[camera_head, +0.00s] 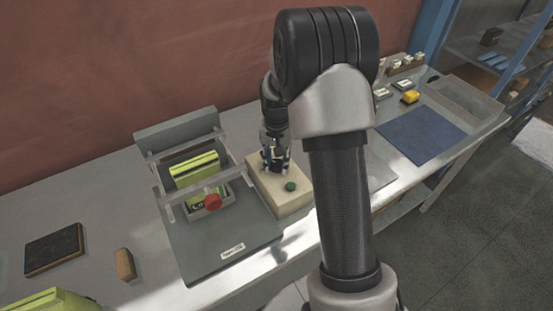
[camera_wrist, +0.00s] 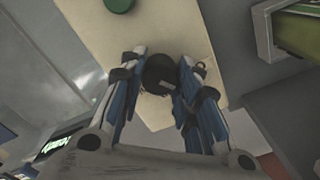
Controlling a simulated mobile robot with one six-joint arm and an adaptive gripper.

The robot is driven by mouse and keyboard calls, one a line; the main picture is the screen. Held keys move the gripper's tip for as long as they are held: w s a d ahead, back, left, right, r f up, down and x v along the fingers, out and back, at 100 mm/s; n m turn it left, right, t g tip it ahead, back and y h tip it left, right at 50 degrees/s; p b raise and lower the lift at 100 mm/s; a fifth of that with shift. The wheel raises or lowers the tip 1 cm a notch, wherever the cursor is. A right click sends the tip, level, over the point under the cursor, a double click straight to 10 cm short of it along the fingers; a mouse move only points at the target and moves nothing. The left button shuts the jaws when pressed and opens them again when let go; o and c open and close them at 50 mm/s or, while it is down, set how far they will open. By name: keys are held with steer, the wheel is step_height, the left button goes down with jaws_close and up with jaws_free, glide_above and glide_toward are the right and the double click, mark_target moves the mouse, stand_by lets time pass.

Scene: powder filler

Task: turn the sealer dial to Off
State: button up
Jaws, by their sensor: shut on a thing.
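The sealer is a cream box (camera_head: 284,199) on the bench, right of the grey powder machine. Its black dial (camera_wrist: 159,73) shows between my fingers in the wrist view; a small light mark is visible on it, but I cannot read the setting. In the head view the dial is hidden behind my gripper (camera_head: 274,166), which points down onto the box top. In the wrist view my gripper (camera_wrist: 160,82) has one finger on each side of the dial and is shut on it. A green button (camera_head: 290,186) sits on the box near its front; it also shows in the wrist view (camera_wrist: 119,4).
The grey machine (camera_head: 225,240) with a yellow-green pack (camera_head: 195,170) and a red knob (camera_head: 212,201) stands close to the left of the sealer. A blue mat (camera_head: 420,136) and grey tray (camera_head: 465,97) lie to the right. A dark pad (camera_head: 54,249) lies far left.

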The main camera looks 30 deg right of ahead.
mark_target(277, 163)
steer(key=shift+n+p, duration=0.35)
steer(key=shift+n, duration=1.85)
steer(key=o, duration=1.1)
steer(key=shift+c, duration=0.2)
steer(key=shift+r, duration=0.1)
step_height(277, 163, up, 12)
steer(key=s+a+r+n+t+b, duration=0.2)
steer(key=s+a+r, duration=0.7)
steer(key=s, duration=0.3)
steer(key=s+a+f+t+b, duration=0.1)
steer(key=s+a, duration=0.1)
steer(key=s, duration=0.5)
steer(key=s+a+f+n+t+b, duration=0.1)
steer(key=s+a, duration=0.2)
steer(key=s, duration=0.4)
steer(key=shift+t, duration=0.3)
